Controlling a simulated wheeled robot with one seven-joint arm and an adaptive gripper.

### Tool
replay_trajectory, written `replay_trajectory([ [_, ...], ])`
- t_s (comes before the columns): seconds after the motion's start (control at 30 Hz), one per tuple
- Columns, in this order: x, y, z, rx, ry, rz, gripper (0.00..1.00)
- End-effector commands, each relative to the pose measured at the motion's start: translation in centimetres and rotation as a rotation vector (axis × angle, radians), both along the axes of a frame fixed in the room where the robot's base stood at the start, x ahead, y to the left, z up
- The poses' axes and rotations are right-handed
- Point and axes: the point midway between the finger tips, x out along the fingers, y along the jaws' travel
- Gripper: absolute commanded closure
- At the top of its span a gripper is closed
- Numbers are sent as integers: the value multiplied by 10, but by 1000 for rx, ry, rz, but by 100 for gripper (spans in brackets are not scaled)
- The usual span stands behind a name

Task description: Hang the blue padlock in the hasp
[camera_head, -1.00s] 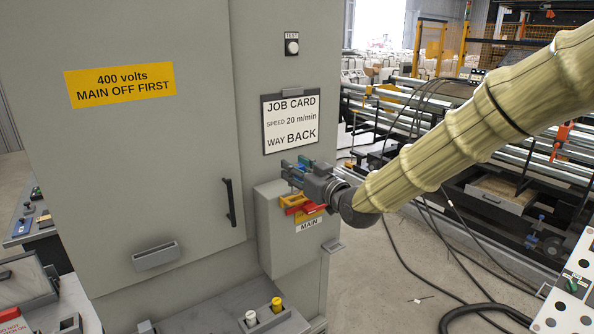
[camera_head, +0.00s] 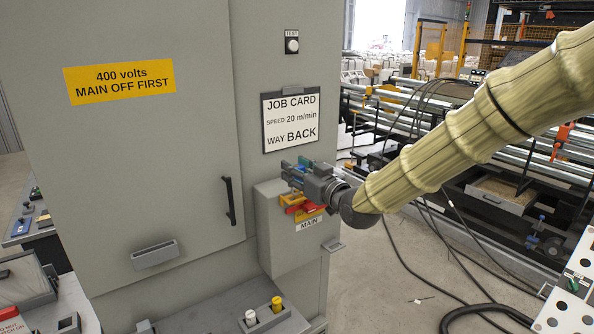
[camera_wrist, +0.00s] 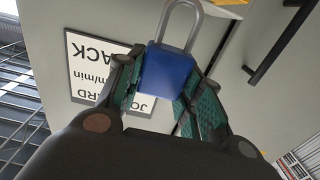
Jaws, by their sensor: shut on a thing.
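The blue padlock (camera_wrist: 167,72) is between the two green-padded fingers of my gripper (camera_wrist: 163,95) in the wrist view, its grey shackle pointing away from the palm. In the head view my gripper (camera_head: 302,174) is at the top of the grey MAIN switch box, and the padlock is too small and covered there to make out clearly. The red switch handle (camera_head: 302,208) and its yellow plate (camera_head: 290,198) sit just below the gripper. The hasp cannot be told apart behind the gripper, nor whether the shackle touches it.
The grey cabinet (camera_head: 150,180) fills the left, with a door handle (camera_head: 229,201) and a job card (camera_head: 290,121) above the gripper. A ledge with a white and a yellow knob (camera_head: 277,304) lies below. Open floor (camera_head: 375,285) and cables are on the right.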

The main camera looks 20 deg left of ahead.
Motion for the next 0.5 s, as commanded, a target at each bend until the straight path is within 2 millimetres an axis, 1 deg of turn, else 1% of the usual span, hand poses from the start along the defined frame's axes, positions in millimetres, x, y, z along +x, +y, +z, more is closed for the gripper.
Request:
replay_trajectory([
  [0.5, 0, 0, -10, 0, 0, 0, 90],
])
